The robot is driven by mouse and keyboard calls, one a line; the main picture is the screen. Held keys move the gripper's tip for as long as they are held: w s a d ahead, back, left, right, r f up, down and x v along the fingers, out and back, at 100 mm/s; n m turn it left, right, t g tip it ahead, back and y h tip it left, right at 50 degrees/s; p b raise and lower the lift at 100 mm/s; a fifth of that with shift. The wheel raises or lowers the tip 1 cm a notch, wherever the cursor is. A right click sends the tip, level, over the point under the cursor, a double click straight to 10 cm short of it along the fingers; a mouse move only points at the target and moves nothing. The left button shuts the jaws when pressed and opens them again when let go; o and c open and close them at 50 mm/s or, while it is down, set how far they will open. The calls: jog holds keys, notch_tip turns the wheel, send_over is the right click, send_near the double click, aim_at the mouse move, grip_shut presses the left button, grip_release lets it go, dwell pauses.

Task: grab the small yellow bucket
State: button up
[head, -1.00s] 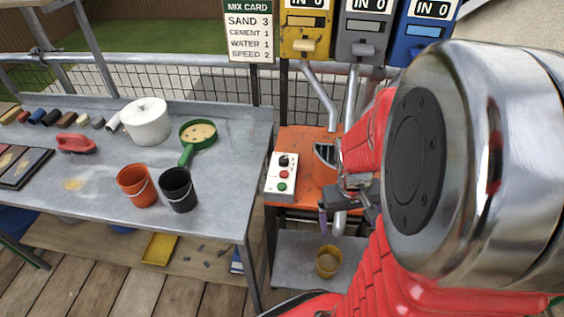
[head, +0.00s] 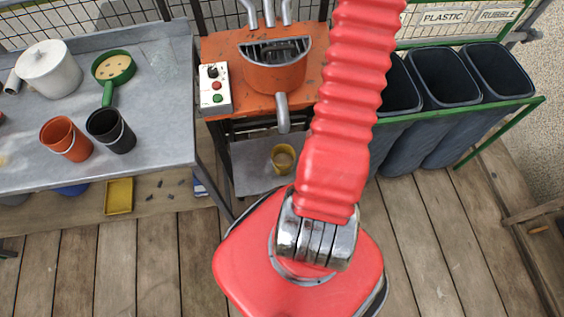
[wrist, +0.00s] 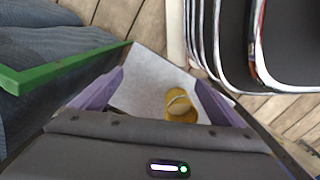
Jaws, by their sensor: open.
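The small yellow bucket (head: 283,158) stands on the low grey shelf (head: 252,170) beneath the orange mixer (head: 275,75). In the wrist view the bucket (wrist: 180,106) shows between my two purple fingers, closer to the right one, with its handle visible. Its lower part is partly covered by the gripper's body. My gripper (wrist: 160,95) is open and empty, with the shelf (wrist: 150,80) beyond the fingers. In the head view my gripper is not visible.
The mixer's spout (head: 283,115) hangs above the bucket. A workbench (head: 160,120) with an orange bucket (head: 66,138) and a black bucket (head: 111,130) is at the left. Dark bins (head: 443,80) behind a green rail (head: 470,112) are at the right. Bare decking (head: 110,250) lies in front.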

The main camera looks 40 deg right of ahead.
jog(key=w+a+f+n+t+y, duration=0.1)
jog(key=w+a+f+n+t, duration=0.15)
jog(key=f, duration=0.35)
jog(key=w+a+r+n+t, duration=0.1)
jog(key=w+n+t, duration=0.1)
jog(key=w+t, duration=0.2)
jog(key=w, duration=0.2)
jog(key=shift+w+a+r, duration=0.25)
jog(key=shift+w+r, duration=0.05)
send_near(275, 158)
jog(key=shift+f, duration=0.75)
jog(key=shift+w+f, duration=0.2)
jog(key=shift+f, duration=0.05)
jog(key=shift+w, duration=0.1)
jog(key=shift+x, duration=2.55)
